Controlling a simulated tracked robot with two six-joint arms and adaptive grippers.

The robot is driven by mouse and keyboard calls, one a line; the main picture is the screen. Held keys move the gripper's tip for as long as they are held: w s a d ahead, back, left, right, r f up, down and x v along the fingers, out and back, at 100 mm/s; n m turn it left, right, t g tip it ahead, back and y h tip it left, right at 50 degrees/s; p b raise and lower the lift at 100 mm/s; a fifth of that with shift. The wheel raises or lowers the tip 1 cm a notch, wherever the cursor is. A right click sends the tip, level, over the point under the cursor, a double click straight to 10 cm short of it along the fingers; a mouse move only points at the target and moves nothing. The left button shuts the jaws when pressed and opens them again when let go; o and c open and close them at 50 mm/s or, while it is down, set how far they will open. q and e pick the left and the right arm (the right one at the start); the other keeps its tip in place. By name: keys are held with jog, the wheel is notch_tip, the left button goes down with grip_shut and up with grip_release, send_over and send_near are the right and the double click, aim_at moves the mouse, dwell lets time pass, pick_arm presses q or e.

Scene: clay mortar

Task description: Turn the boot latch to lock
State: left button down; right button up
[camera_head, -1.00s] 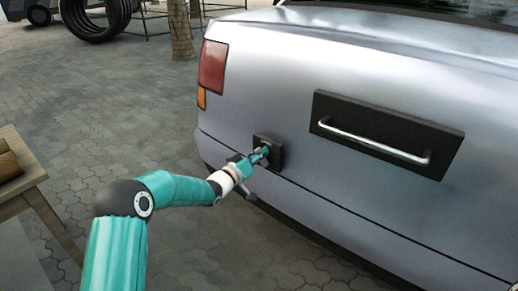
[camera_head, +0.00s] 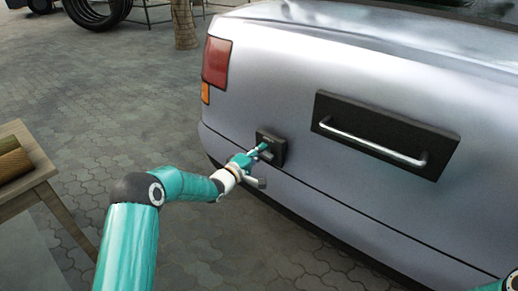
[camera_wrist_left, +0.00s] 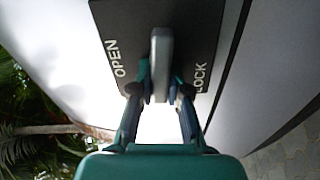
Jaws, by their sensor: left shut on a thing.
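The boot latch is a small dark plate (camera_head: 277,146) on the silver car's rear, below the tail light. In the left wrist view the plate (camera_wrist_left: 118,25) carries the words OPEN on the left and LOCK on the right. A flat grey latch lever (camera_wrist_left: 160,62) stands upright in the picture between the two words. My left gripper (camera_head: 262,150) reaches the latch from the left. In the wrist view its fingers (camera_wrist_left: 160,92) are closed on both sides of the lever. In the head view the gripper hides part of the latch. My right gripper is out of view.
A black panel with a chrome handle (camera_head: 375,146) is fixed on the boot to the right of the latch. A wooden table (camera_head: 35,172) with a rolled item stands at the left. Paved ground (camera_head: 110,100) between table and car is clear.

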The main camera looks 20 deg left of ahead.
pick_arm(q)
jog(key=shift+w+a+n, duration=0.1)
jog(key=shift+a+n, duration=0.3)
jog(key=shift+n, duration=0.2)
jog(key=shift+f, duration=0.1)
jog(key=c, duration=1.2)
grip_release()
jog(key=shift+f, duration=0.1)
jog(key=shift+o, duration=0.4)
jog(key=shift+d, duration=0.2)
jog(key=v, duration=1.2)
